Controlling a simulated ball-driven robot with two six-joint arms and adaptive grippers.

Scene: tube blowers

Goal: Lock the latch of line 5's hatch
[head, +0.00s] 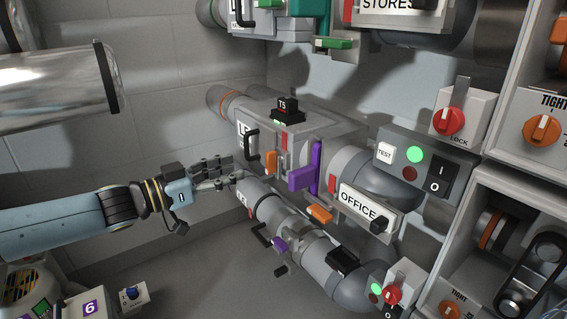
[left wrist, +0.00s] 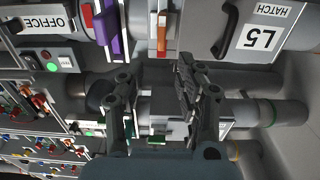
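Line 5's hatch carries a white L5 label (head: 243,135) on the upper grey pipe housing; the label (left wrist: 262,32) shows upside down in the left wrist view. Beside it is the hatch's black handle (head: 251,145), also seen in the left wrist view (left wrist: 226,30). An orange latch lever (head: 270,161) sits just right of the handle; it also shows in the left wrist view (left wrist: 162,34). My left gripper (head: 236,171) is just left of and below the handle, apart from the latch. Its fingers (left wrist: 154,76) are spread and empty in the left wrist view. My right gripper is not visible.
A purple lever (head: 301,178) and the OFFICE sign (head: 360,204) lie right of the latch. A control box (head: 416,168) with buttons and a switch stands at the right.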

